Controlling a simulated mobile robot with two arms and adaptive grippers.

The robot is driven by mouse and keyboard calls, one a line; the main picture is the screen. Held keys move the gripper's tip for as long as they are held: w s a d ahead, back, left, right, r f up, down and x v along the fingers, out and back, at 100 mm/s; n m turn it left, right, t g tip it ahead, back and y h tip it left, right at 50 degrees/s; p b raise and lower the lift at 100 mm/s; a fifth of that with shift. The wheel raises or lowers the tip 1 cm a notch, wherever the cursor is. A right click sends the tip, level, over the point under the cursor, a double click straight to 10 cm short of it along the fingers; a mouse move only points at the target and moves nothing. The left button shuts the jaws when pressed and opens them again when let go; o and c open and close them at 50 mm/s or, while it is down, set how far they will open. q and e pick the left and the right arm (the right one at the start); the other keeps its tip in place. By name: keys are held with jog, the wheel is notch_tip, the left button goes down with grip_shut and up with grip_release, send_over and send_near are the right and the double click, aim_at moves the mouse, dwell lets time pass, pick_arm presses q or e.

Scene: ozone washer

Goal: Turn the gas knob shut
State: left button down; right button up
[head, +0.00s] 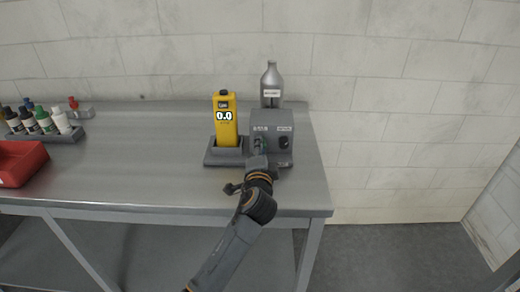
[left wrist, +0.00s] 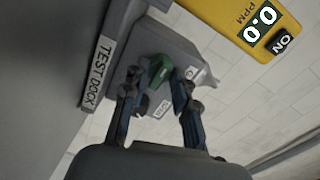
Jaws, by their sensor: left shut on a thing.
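The gas knob (left wrist: 160,70) is green and sits on the front of a grey box (head: 275,122). In the left wrist view it lies between the fingers of my left gripper (left wrist: 154,84), which is shut on it. In the head view my left gripper (head: 259,158) reaches the left part of the box's front and hides most of the knob. A yellow gas meter (head: 225,128) reading 0.0 stands upright in the test dock (head: 213,157), just left of the box. My right gripper is not in view.
A black round knob (head: 284,142) is on the box's right side. Several small bottles (head: 43,121) and a red bin (head: 20,162) are at the left. The metal table (head: 140,150) is clear between.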

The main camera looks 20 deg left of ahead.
pick_arm(q)
jog(key=c, duration=1)
grip_release()
jog(key=shift+c, duration=0.2)
jog(key=v, duration=1.2)
